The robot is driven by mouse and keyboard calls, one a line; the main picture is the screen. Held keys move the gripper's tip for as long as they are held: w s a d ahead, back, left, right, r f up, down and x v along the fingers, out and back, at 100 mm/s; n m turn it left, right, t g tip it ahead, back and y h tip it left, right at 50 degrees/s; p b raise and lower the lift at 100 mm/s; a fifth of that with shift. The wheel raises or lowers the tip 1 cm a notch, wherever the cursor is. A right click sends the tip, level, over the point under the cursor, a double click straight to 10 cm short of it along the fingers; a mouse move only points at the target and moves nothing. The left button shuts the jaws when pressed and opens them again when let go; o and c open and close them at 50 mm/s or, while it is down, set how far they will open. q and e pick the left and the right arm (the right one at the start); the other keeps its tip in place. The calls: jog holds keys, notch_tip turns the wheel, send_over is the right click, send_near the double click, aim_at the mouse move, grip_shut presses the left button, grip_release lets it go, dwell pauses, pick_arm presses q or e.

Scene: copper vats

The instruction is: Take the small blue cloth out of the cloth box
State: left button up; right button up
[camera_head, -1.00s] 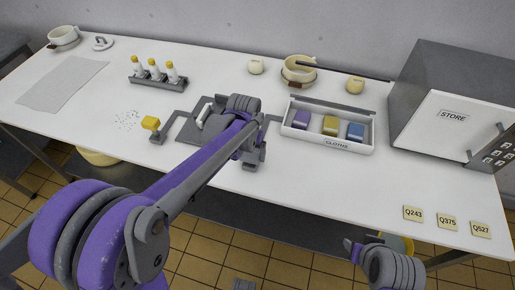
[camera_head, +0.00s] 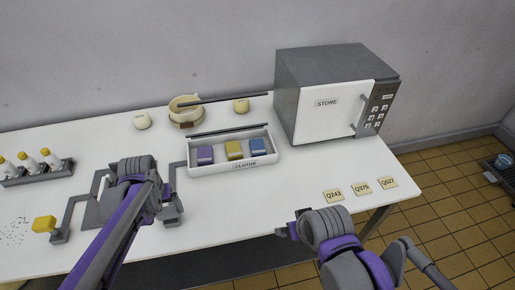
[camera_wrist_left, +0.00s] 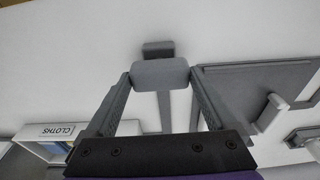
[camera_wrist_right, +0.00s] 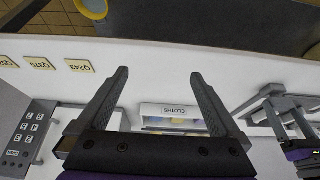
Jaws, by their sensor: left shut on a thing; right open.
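The small blue cloth (camera_head: 258,147) sits at the right end of the white cloth box (camera_head: 225,170), beside a yellow cloth (camera_head: 234,150) and a purple cloth (camera_head: 205,155). My left gripper (camera_head: 172,205) is left of the box and low over the table. In the left wrist view it is shut on a grey block (camera_wrist_left: 160,72). My right gripper (camera_head: 284,232) is at the table's front edge, in front of the box and apart from it. In the right wrist view it is open and empty (camera_wrist_right: 160,78), with the box (camera_wrist_right: 168,111) seen between its fingers.
A dark bar (camera_head: 231,131) runs along the box's back edge. Labels (camera_head: 334,195) lie front right. The table before the box is clear.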

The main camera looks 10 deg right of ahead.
jog(key=w+r, duration=0.4)
jog(key=w, duration=0.6)
send_over(258, 145)
jog(key=s, duration=0.2)
jog(key=shift+m+g, duration=0.3)
jog(key=shift+m, duration=0.1)
notch_tip(258, 145, down, 7)
jog(key=shift+s+a+r, duration=0.1)
jog(key=shift+a, duration=0.05)
jog(key=shift+x, duration=2.85)
jog(key=shift+s+f, duration=0.15)
jog(key=shift+f, duration=0.2)
